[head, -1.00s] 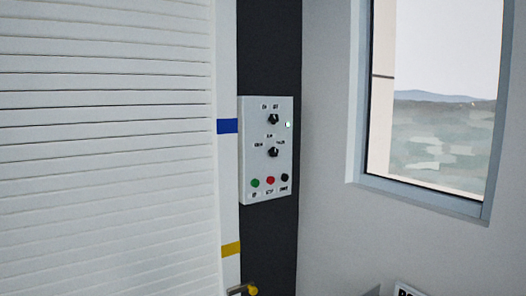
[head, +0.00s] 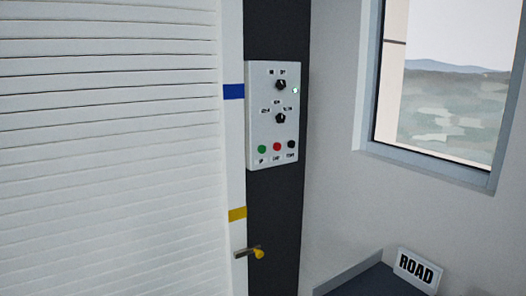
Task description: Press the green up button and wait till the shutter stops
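A white control box (head: 261,122) is fixed to a dark grey wall strip. The green button (head: 262,149) is at the lower left of its face, above a small label that seems to read UP. Two black knobs and a small lit green lamp (head: 295,91) are above. The white slatted shutter (head: 110,150) fills the left of the head view; its bottom edge is not visible. Neither of my grippers is in view.
A yellow-tipped lever (head: 257,253) sticks out below the box, beside the shutter. Blue (head: 234,91) and yellow (head: 237,214) bands mark the white shutter post. A ROAD sign (head: 416,270) stands at a dark surface, lower right, below a window (head: 446,85).

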